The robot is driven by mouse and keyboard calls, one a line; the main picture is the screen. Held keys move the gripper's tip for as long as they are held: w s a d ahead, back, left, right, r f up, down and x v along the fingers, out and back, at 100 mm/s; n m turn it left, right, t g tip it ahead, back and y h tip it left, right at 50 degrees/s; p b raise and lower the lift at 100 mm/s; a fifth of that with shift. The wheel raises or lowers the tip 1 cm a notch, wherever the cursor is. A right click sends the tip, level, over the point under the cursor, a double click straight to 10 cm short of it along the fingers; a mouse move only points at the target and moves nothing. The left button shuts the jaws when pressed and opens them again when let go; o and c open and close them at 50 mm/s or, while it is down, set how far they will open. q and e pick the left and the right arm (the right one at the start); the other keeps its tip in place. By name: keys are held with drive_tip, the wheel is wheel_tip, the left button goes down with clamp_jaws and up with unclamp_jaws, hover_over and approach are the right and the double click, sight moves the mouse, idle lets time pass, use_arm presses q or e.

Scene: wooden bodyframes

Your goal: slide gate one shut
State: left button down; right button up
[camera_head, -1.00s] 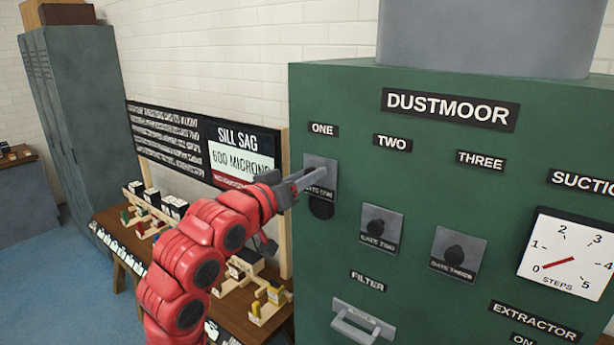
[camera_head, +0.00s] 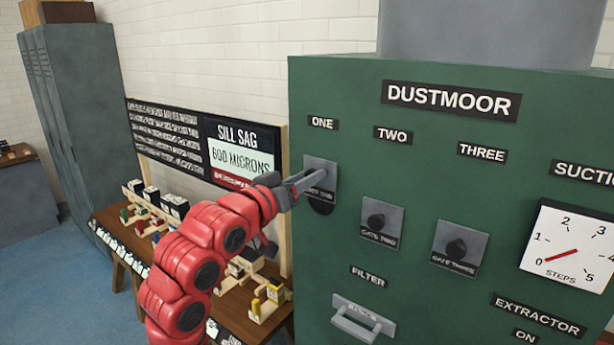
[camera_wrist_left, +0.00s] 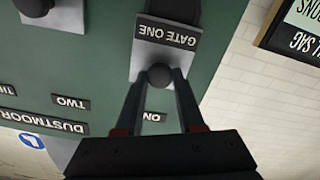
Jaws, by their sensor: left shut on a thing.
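The gate one plate (camera_head: 321,168) is a grey slide with a label on the green Dustmoor cabinet, under the ONE sign. A dark round opening (camera_head: 321,208) shows partly below its lower edge. My left gripper (camera_head: 311,178) reaches in from the left and is shut on the plate's round dark knob. In the left wrist view, which is upside down, the fingertips (camera_wrist_left: 161,84) are closed on both sides of the knob (camera_wrist_left: 160,75). The plate (camera_wrist_left: 150,52) reads GATE ONE there, with part of the dark opening beyond it. My right gripper is not in view.
The gate two plate (camera_head: 381,220) and gate three plate (camera_head: 458,248) sit to the right on the cabinet (camera_head: 430,165). A filter handle (camera_head: 362,318) juts out below. A wooden bench (camera_head: 240,318) with small parts stands left of the cabinet, beneath my arm.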

sight(318, 197)
use_arm(q)
wheel_tip(318, 197, down, 6)
drive_tip(key=b, duration=0.3)
drive_tip(key=c, duration=0.5)
unclamp_jaws()
drive_tip(key=shift+s+a, duration=0.1)
drive_tip(key=b+v, duration=0.6)
drive_tip(key=v, duration=1.1)
drive_tip(key=shift+r, duration=0.1)
